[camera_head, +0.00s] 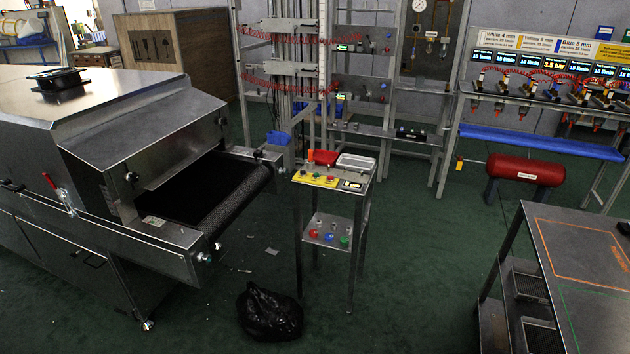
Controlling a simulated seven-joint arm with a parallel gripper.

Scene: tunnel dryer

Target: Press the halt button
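A small metal stand (334,188) is at the middle of the view, just right of the dryer's belt end. On its top lies a yellow panel (316,180) with several small buttons, some of them red; labels are too small to read, so I cannot tell which is the halt button. A small display box (353,185) sits right of the panel. Red, blue and green round pieces (328,237) show on the stand's lower shelf; I cannot tell what they are. My gripper is not in view.
The steel tunnel dryer (150,100) with its dark belt (225,190) fills the left. A black bag (268,312) lies on the green floor before the stand. A metal table (590,270) is at right, a red tank (525,170) behind. Floor between stand and table is clear.

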